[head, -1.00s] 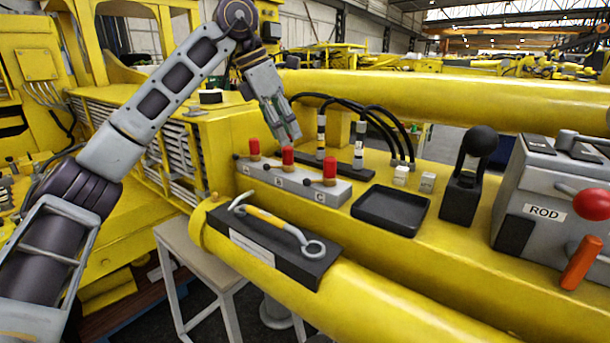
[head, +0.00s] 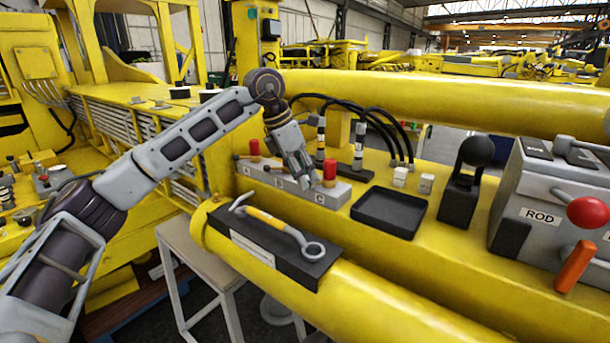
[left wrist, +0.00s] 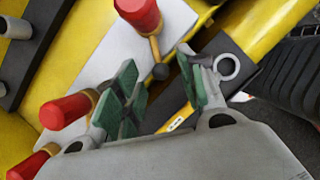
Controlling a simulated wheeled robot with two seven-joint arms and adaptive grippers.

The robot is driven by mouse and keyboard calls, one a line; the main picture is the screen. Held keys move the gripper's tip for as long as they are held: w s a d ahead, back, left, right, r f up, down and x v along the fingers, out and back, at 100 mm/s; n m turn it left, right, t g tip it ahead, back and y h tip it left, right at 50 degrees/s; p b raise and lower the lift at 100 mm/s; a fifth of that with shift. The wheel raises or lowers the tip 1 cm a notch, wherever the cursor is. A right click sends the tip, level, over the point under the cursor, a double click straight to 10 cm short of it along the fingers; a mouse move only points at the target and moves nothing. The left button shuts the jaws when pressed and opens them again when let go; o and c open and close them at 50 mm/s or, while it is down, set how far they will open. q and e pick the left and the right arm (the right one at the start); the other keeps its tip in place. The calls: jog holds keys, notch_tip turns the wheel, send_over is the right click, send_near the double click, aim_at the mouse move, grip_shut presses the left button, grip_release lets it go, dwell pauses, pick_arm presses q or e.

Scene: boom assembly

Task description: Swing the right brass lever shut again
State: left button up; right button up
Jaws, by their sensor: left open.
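A grey valve block (head: 290,187) marked with letters carries red-capped valves. The right brass lever (left wrist: 154,47) has a dark ball knob and juts out below the right red cap (left wrist: 138,12), pointing toward the wrench side. That cap also shows in the head view (head: 330,171), where the lever is too small to judge. My left gripper (head: 308,183) is low over the block, just left of the right cap, and hides the middle valve. In the left wrist view its green-padded fingers (left wrist: 159,60) are open, with the knob between their tips in the picture; contact cannot be told. My right gripper is out of view.
A black holder (head: 258,253) with a yellow-handled wrench (head: 270,219) lies in front of the block. A black tray (head: 390,212) is to its right, then a black joystick (head: 470,170) and the grey ROD box (head: 530,240). Black hoses (head: 375,118) rise behind the block.

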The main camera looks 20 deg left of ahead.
pick_arm(q)
jog(key=shift+w+d+f, duration=0.15)
jog(key=shift+d+f, duration=0.05)
jog(key=shift+f, duration=0.45)
grip_shut()
